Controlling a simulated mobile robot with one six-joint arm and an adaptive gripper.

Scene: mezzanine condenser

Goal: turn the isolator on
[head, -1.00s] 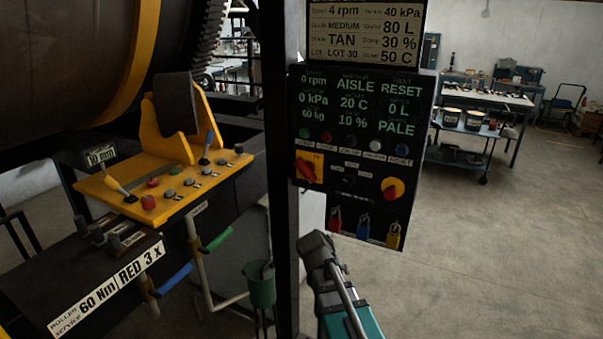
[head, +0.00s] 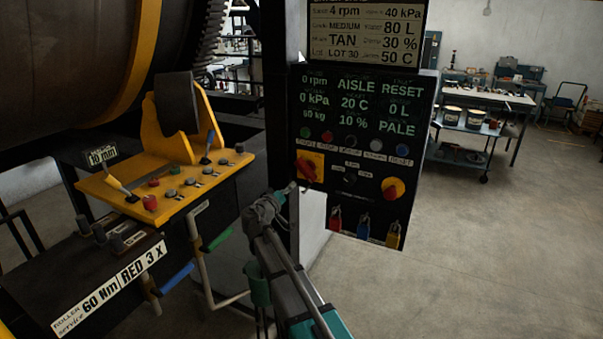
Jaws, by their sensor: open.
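The isolator (head: 309,167) is a red rotary handle on a yellow square plate, at the left of the black control panel (head: 347,215). The handle sits at a slant. My gripper (head: 287,189) is just below and left of the yellow plate in the picture, in front of the dark post. Its jaws are open and hold nothing I can see. I cannot tell how far it is from the handle in depth.
A red knob on a round yellow base (head: 392,188) is right of the isolator. Several padlocks (head: 363,226) hang below. The dark post (head: 283,120) stands left of the panel. A yellow control console (head: 215,175) is farther left.

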